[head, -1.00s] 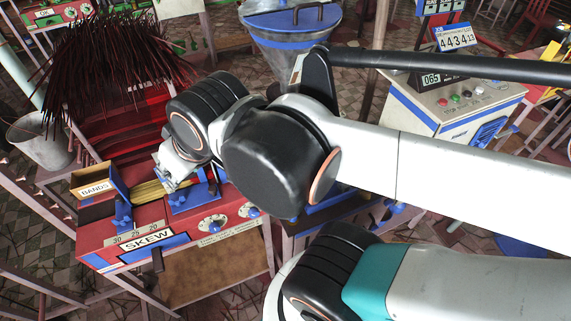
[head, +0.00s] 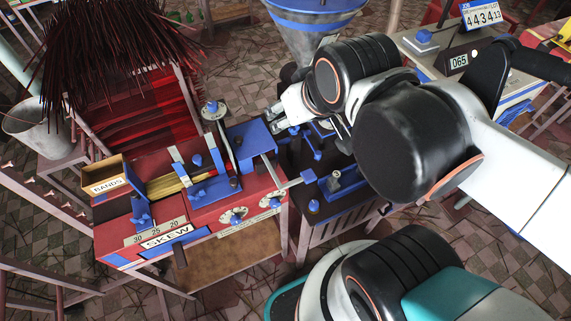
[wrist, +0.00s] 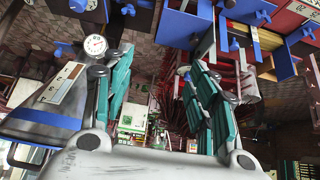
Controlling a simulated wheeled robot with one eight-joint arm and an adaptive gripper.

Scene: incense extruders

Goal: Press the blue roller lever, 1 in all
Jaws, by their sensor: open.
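Several blue parts are in view, and I cannot tell surely which one is the roller lever. A blue pad (head: 308,176) on a short pale arm sticks out from the right end of the red machine (head: 272,203). My gripper (head: 280,117) is beside the blue box on that machine, above the dark bench, partly hidden behind my wrist. In the wrist view my gripper (wrist: 153,68) has its two teal-padded fingers wide apart, with nothing between them. Blue knobs and plates show beyond the fingertips there, at the top.
The blue box (head: 252,139) stands up close to my gripper. The dark bench (head: 330,212) carries small blue fittings. A grey hopper with a blue rim (head: 315,20) stands behind. A bundle of dark red sticks (head: 110,45) is at the left, above the BANDS box (head: 108,178).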

